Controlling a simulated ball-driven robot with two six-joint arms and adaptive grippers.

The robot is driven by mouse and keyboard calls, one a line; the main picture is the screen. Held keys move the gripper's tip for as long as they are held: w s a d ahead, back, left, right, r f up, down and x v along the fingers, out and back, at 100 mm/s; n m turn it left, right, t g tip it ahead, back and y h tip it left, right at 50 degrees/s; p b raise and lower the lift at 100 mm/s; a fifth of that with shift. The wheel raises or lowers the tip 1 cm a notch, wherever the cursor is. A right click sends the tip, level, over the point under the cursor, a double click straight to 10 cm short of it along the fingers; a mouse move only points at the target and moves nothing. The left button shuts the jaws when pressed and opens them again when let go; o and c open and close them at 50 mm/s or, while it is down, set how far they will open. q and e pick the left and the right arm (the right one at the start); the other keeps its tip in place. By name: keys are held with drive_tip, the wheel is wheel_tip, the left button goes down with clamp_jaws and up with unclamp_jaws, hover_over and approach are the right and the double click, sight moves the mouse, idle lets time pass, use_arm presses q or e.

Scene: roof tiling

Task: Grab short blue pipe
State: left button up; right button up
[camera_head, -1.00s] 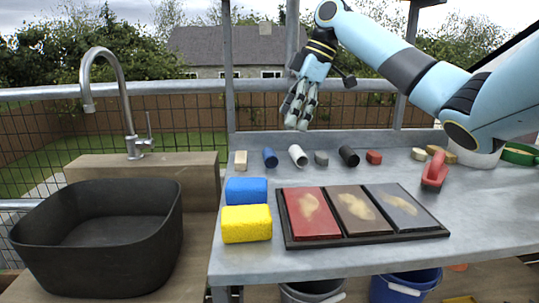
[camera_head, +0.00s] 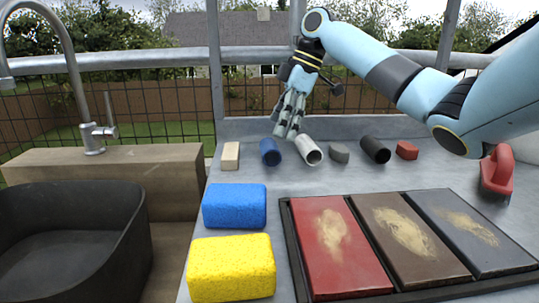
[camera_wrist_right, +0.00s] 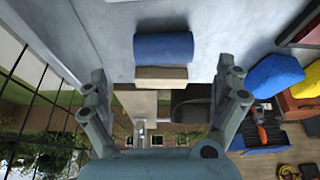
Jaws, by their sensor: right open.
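The short blue pipe (camera_head: 269,152) lies on the grey table towards the back, between a beige block (camera_head: 230,156) and a white pipe (camera_head: 308,150). My right gripper (camera_head: 286,135) is open and points down, above and a little right of the blue pipe. In the right wrist view the blue pipe (camera_wrist_right: 164,46) lies ahead between the spread fingers, with the beige block (camera_wrist_right: 161,76) beside it. Nothing is held. My left gripper is not in view.
A grey block (camera_head: 339,153), a black pipe (camera_head: 375,149) and a red block (camera_head: 407,150) continue the row. In front are a blue sponge (camera_head: 234,206), a yellow sponge (camera_head: 231,268) and a tile tray (camera_head: 296,256). A red-handled tool (camera_head: 497,172) stands right.

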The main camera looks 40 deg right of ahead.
sight(270, 143)
drive_tip(key=x, duration=0.1)
drive_tip(key=b+x, duration=0.1)
drive_tip(key=x, duration=0.3)
drive_tip(key=shift+a+f+b, duration=0.15)
drive_tip(key=shift+a+b, duration=0.15)
drive_tip(key=shift+a, duration=0.05)
drive_tip(key=shift+f, duration=0.1)
drive_tip(key=c, duration=1.1)
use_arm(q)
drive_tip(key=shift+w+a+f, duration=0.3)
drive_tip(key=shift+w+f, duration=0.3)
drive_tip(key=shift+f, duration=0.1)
use_arm(e)
drive_tip(key=shift+r, duration=0.25)
